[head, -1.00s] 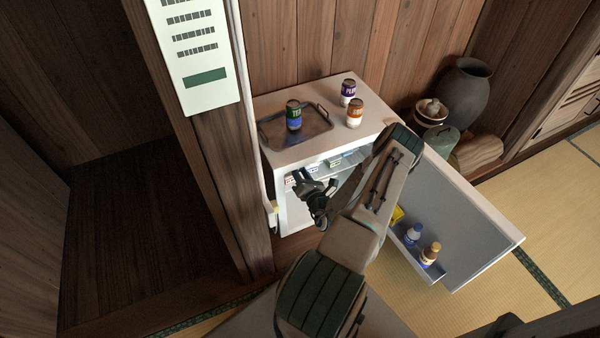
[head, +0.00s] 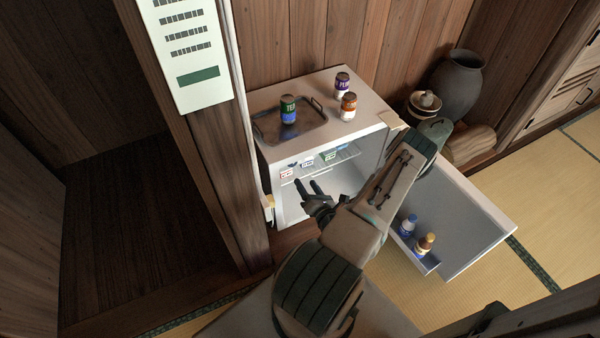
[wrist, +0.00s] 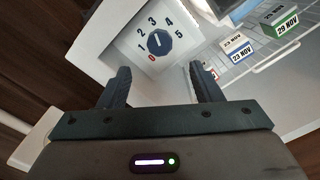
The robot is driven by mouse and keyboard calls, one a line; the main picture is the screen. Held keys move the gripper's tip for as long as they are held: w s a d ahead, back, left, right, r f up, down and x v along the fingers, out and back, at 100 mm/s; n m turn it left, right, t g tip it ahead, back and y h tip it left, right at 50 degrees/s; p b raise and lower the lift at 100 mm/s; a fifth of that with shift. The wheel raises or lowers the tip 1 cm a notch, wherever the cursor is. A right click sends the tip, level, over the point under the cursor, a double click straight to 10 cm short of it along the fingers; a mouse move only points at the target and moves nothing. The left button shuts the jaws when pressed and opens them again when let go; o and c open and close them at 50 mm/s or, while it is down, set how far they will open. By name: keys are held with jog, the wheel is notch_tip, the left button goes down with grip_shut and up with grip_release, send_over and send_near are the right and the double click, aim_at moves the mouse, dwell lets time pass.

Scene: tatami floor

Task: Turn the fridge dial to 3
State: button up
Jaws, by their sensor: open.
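The white fridge (head: 375,140) stands open in the head view, its door (head: 470,215) swung out to the right. In the wrist view, the dark blue round dial (wrist: 159,42) sits on a white panel with numbers 1 to 5 and a red 0 around it. A small pale mark shows on the dial's face; I cannot tell which number it points at. My gripper (head: 308,186) is open and empty at the fridge opening. In the wrist view, its fingers (wrist: 160,78) are spread below the dial, apart from it. I cannot make out the dial in the head view.
A wire shelf (wrist: 262,62) beside the dial holds small dated cartons (wrist: 238,48). A tray (head: 265,122) with a green-and-blue can (head: 288,109) and two more cans stand on top. Bottles (head: 425,243) sit in the door. A wooden post (head: 225,150) stands close left.

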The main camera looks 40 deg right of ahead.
jog(key=shift+v, duration=2.2)
